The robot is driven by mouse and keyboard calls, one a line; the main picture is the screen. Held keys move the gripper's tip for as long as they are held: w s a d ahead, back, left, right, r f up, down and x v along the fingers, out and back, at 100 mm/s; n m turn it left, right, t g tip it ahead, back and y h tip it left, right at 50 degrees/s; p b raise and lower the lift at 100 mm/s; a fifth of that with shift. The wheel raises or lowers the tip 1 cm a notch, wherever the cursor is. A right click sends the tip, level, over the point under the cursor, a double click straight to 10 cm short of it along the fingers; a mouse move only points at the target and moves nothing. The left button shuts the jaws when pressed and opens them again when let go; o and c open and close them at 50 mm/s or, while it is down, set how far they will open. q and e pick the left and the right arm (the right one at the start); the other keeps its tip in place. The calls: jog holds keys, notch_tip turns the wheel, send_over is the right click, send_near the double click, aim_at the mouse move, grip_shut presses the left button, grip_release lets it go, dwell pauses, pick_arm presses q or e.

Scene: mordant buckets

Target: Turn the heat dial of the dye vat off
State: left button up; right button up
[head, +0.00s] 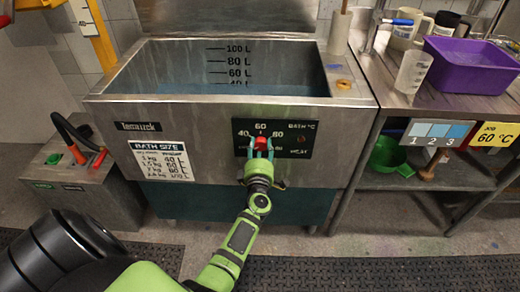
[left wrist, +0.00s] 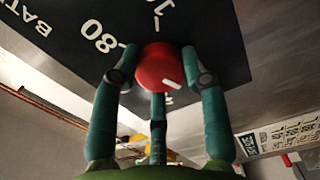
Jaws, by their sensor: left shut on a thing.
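The dye vat (head: 140,115) is a steel tub with a litre scale inside and bluish liquid low in it. Its dark control panel (head: 295,143) shows 40, 60 and 80 under "BATH °C". The red heat dial (head: 261,141) is on that panel; in the left wrist view the dial (left wrist: 158,68) has a white line pointing to the picture's lower right, away from the 80. My left gripper (head: 260,148) is shut on the dial, its teal fingers around the rim in the left wrist view (left wrist: 160,72). The fingers hide part of the lettering. My right gripper is not in view.
A steel bench (head: 365,75) at right holds a purple basin (head: 470,65) and a clear beaker (head: 412,72); a green pan (head: 390,157) is below. A steel box (head: 75,185) with a red-handled lever stands left. Dark mats lie on the floor.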

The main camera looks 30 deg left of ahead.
pick_arm(q)
jog(key=shift+w+d+f+n, duration=0.1)
jog(key=shift+d+n, duration=0.1)
jog(key=shift+n, duration=0.3)
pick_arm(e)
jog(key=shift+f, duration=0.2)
pick_arm(q)
jog(key=o, duration=1.1)
jog(key=shift+o, duration=0.2)
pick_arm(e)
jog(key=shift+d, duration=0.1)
pick_arm(q)
jog(key=v, duration=0.7)
jog(key=shift+s, duration=0.25)
jog(key=shift+d, duration=0.1)
